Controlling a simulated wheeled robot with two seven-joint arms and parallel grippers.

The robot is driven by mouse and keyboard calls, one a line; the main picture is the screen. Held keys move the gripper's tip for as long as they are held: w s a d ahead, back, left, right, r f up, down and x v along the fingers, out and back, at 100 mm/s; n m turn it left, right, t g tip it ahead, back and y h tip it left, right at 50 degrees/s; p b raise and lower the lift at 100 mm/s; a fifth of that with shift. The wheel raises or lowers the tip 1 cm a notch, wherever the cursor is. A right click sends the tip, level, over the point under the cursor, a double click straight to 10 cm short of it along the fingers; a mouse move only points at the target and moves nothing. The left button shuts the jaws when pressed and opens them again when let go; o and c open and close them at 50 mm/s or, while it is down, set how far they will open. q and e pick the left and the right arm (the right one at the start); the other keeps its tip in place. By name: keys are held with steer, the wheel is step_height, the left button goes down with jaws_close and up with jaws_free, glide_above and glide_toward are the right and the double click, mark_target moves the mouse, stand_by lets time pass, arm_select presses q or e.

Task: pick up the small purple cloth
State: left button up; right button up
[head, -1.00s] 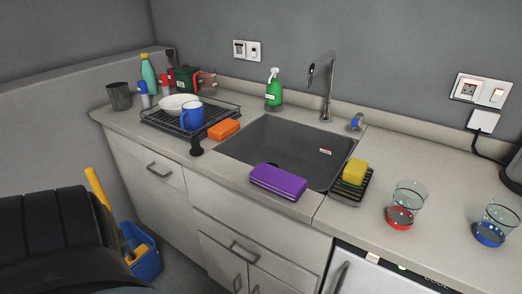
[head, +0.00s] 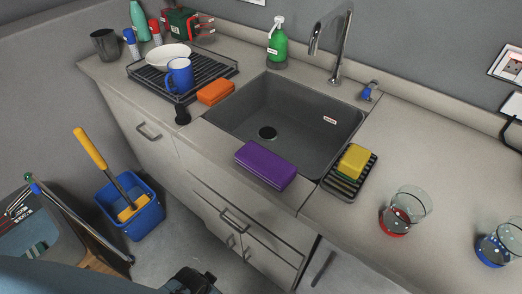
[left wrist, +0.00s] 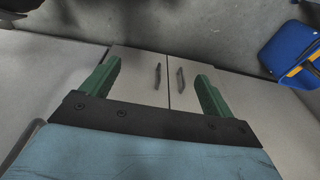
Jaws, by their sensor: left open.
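The small purple cloth (head: 265,165) is a folded block lying flat on the counter's front edge, just in front of the sink. It does not show in the left wrist view. My left gripper (left wrist: 158,72) shows in the left wrist view with its two green fingers wide apart and nothing between them. It faces cabinet doors with two handles. In the head view, part of my left arm shows low at the bottom left, below and apart from the cloth. My right gripper is not in view.
The sink (head: 225,115) lies behind the cloth. An orange block (head: 215,92) is to its left, and a yellow sponge (head: 353,160) on a black rack is to its right. A blue bucket (head: 140,222) is on the floor.

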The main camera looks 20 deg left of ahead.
arm_select(q)
steer(key=w+d+r+m+h+p, duration=0.1)
steer(key=w+d+r+p, duration=0.3)
steer(key=r, duration=0.6)
steer(key=w+d+r+m+p, duration=0.1)
steer(key=w+d+r, duration=0.1)
steer(key=w+r, duration=0.6)
steer(key=d+r+m+h+p, duration=0.1)
steer(key=d+r+m+p, duration=0.15)
steer(key=r, duration=0.95)
steer(key=d+r+m+h+p, duration=0.15)
steer(key=d+r, duration=0.25)
steer(key=r, duration=0.8)
steer(key=w+a+r+m+g+y, duration=0.2)
steer(key=w+a+r+m+y, duration=0.15)
steer(key=w+r+m, duration=0.8)
glide_above(262, 157)
steer(key=shift+m, duration=0.35)
step_height(262, 157, down, 9)
steer(key=shift+s+d+r+p, duration=0.1)
steer(key=shift+s+r+p, duration=0.05)
steer(key=shift+p, duration=0.3)
steer(key=shift+f, duration=2.85)
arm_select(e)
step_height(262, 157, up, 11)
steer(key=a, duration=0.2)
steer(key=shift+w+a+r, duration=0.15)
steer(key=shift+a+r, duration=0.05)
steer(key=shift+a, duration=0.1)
